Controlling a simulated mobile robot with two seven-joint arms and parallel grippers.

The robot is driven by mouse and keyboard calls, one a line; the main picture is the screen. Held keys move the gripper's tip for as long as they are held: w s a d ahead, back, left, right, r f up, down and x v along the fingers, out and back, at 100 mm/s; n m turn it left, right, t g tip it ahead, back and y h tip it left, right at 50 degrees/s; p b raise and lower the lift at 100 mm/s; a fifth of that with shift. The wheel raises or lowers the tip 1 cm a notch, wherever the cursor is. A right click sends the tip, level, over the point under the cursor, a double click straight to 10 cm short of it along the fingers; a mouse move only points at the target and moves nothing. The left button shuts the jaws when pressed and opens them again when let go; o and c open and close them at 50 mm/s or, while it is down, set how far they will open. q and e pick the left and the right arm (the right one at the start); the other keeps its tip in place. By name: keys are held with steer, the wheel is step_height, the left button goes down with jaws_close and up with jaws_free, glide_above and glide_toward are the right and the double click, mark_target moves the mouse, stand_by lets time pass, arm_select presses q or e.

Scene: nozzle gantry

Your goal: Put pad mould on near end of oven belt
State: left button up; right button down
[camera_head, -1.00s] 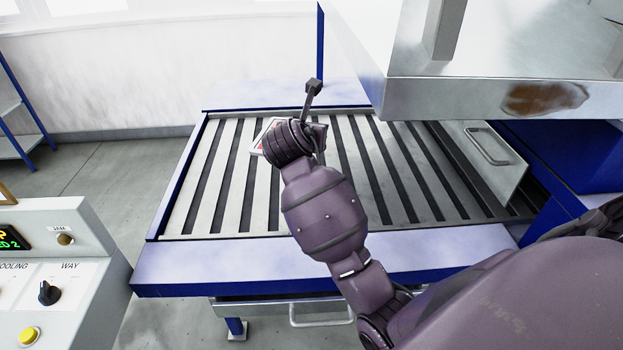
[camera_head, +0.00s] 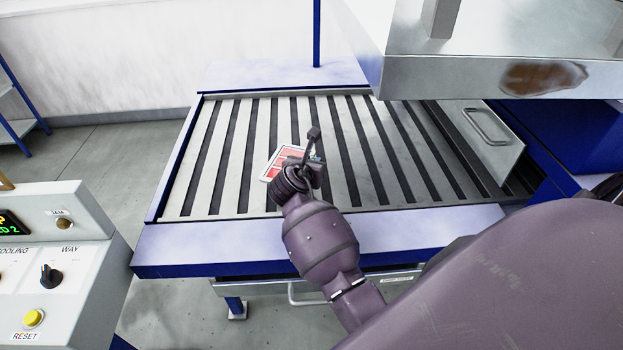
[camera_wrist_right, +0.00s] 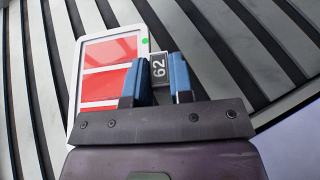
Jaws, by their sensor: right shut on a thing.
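The pad mould (camera_head: 279,162) is a white-framed tray with red panels, over the slatted oven belt (camera_head: 228,150). In the right wrist view the mould (camera_wrist_right: 105,70) shows a green dot and a dark tab (camera_wrist_right: 158,68) marked 62. My right gripper (camera_head: 313,172) is shut on that tab, with its blue fingers (camera_wrist_right: 165,80) on either side. Whether the mould touches the slats or hangs just above them I cannot tell. My left gripper is not in view.
The metal oven hood (camera_head: 480,60) overhangs the belt at right, with a handled panel (camera_head: 485,135) below it. A blue-edged front ledge (camera_head: 200,243) borders the belt. A control box (camera_head: 55,270) stands at left. The belt's left slats are bare.

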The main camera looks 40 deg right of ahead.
steer(key=shift+f, duration=2.65)
steer(key=shift+f, duration=0.2)
steer(key=c, duration=1)
jaws_free()
steer(key=shift+r, duration=0.1)
steer(key=shift+s+a+r, duration=0.15)
steer(key=v, duration=1.1)
steer(key=shift+s+a, duration=0.2)
steer(key=shift+a, duration=0.05)
